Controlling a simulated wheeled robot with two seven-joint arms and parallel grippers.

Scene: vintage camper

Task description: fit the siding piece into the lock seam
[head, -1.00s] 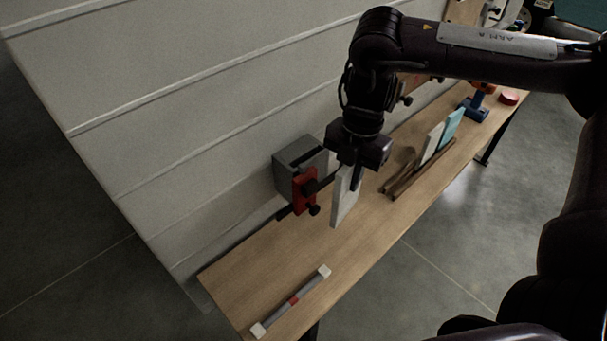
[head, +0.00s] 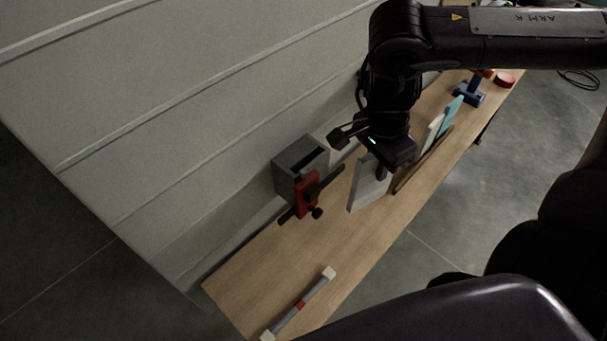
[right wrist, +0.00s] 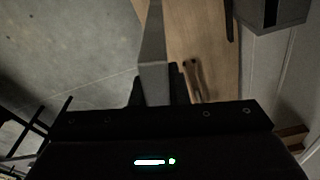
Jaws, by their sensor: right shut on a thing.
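The siding piece (head: 367,187) is a pale grey flat panel, held on edge above the bench. My right gripper (head: 382,170) is shut on its upper edge. In the right wrist view the piece (right wrist: 153,62) appears edge-on between the fingers (right wrist: 152,92). A grey block (head: 299,166) with a dark slot in its top stands against the camper wall, left of the piece and apart from it; the slot appears to be the lock seam. The block also shows in the right wrist view (right wrist: 285,12). My left gripper is not in view.
A red clamp (head: 307,192) with dark bars sits on the block's front. A rack (head: 420,163) holding pale and light-blue panels (head: 449,117) stands right of the held piece. A white-ended bar (head: 302,304) lies at the bench's near end. Bare wood (head: 285,263) lies between.

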